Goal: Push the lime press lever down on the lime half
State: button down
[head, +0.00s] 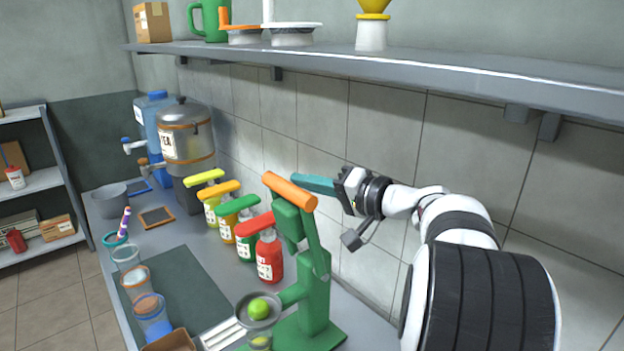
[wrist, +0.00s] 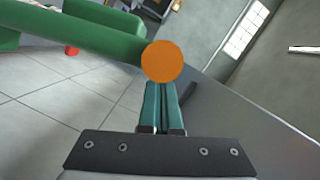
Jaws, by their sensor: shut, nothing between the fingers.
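The green lime press (head: 313,290) stands on the counter. Its lever ends in an orange handle (head: 289,191), raised high above the press. The handle's round orange end also shows in the wrist view (wrist: 162,61), with the green lever arm (wrist: 85,38) running left from it. A green lime half (head: 259,308) sits in the press cup (head: 257,318). My gripper (head: 296,178) is shut and empty, its teal fingers just behind the handle in the head view. In the wrist view, the fingertips (wrist: 161,84) point at the handle's end; I cannot tell whether they touch it.
Several sauce bottles (head: 269,257) stand left of the press. Glasses (head: 137,283) line the counter's front edge, and a metal dispenser (head: 187,140) stands at the back. A grey shelf (head: 420,74) runs along the wall above my arm.

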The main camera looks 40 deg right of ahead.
jog(key=a+f+n+g+h, duration=0.1)
jog(key=a+f+n, duration=0.15)
jog(key=a, duration=0.35)
jog(key=a+f+n+h, duration=0.1)
jog(key=a+f+n, duration=0.15)
jog(key=a, duration=0.35)
jog(key=a+f+n, duration=0.1)
jog(key=a+f, duration=0.5)
jog(key=f, duration=0.4)
jog(key=shift+a+f+n, duration=0.35)
jog(key=shift+f+n, duration=0.05)
jog(key=s+d+r, duration=0.8)
jog(key=r, duration=0.3)
jog(key=shift+d, duration=0.3)
